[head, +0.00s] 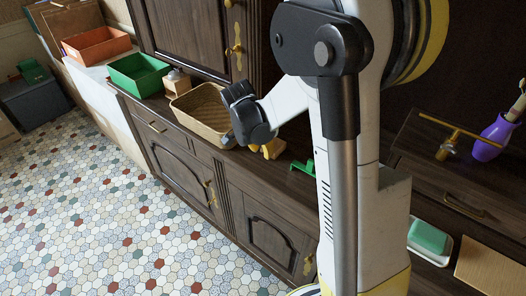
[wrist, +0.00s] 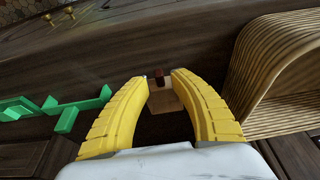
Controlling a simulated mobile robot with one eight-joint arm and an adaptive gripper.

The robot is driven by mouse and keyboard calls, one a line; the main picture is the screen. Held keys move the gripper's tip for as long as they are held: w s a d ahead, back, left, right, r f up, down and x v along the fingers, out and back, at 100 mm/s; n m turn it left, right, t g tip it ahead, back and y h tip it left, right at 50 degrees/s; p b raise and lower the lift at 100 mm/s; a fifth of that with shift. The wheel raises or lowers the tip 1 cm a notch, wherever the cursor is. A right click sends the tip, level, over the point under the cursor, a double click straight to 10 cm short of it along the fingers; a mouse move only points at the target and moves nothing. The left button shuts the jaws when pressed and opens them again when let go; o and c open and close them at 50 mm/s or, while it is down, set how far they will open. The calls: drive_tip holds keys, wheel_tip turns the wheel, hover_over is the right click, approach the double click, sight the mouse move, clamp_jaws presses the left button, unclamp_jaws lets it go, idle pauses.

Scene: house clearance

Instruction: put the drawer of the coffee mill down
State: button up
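My gripper (wrist: 161,76) has its two yellow fingers on either side of a small light-wood drawer (wrist: 166,102) with a dark red-brown knob. The drawer fills the gap between the fingers near their tips, and they appear shut on it. In the head view my gripper (head: 264,149) is low over the dark wooden cabinet top, right of the wicker basket. Whether the drawer touches the surface cannot be told. The coffee mill (head: 177,81), a small wooden box with a pale top, appears to stand behind the basket, beside the green crate.
The wicker basket (head: 204,109) stands close on the left; in the wrist view it is on the right (wrist: 272,72). A green object (head: 303,167) lies right of my gripper. A green crate (head: 139,74) and an orange crate (head: 96,46) are farther left.

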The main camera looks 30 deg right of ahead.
drive_tip(key=p+v, duration=0.3)
drive_tip(key=v, duration=0.7)
drive_tip(key=s+a+r+n+t+y, duration=0.2)
drive_tip(key=s+a+r+n+t, duration=0.1)
drive_tip(key=s+n, duration=0.4)
drive_tip(key=s+a+r+n+t+y, duration=0.1)
drive_tip(key=s+a+r+n+t, duration=0.1)
drive_tip(key=s+a+r+n, duration=0.3)
drive_tip(key=s+a+n, duration=0.2)
drive_tip(key=s+a, duration=0.1)
drive_tip(key=s, duration=0.1)
drive_tip(key=shift+s+a+t+y, duration=0.3)
drive_tip(key=shift+a+t+y, duration=0.05)
drive_tip(key=shift+t+y, duration=0.05)
drive_tip(key=shift+f, duration=0.1)
